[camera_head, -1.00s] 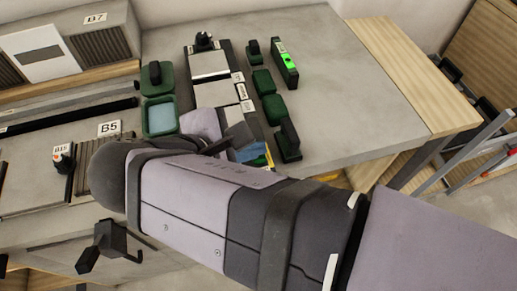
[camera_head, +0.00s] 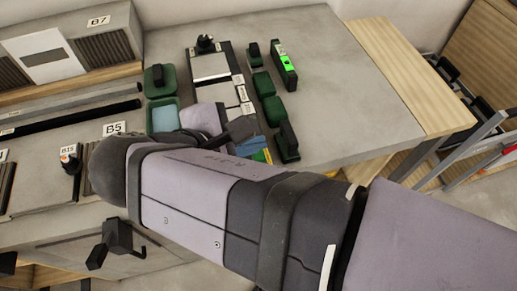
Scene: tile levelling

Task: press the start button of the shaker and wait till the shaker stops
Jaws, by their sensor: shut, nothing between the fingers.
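I cannot tell for certain which device is the shaker, and no start button can be made out. A dark base carrying light plates (camera_head: 210,66) and small white labels stands on the grey bench, with a black knob (camera_head: 205,43) at its far end. My arm crosses the picture from the right and covers the near end of this base. The dark end of my gripper (camera_head: 240,130) shows just beyond the arm, over or beside the near plates. It appears shut and empty; its fingertips are not clear, and contact cannot be judged.
Green trays (camera_head: 164,117) stand left of the plates. Green blocks with black handles (camera_head: 290,138) and a black device with a green-lit face (camera_head: 284,64) stand to the right. The grey bench (camera_head: 345,95) is clear further right. A blue piece (camera_head: 250,146) lies near my gripper.

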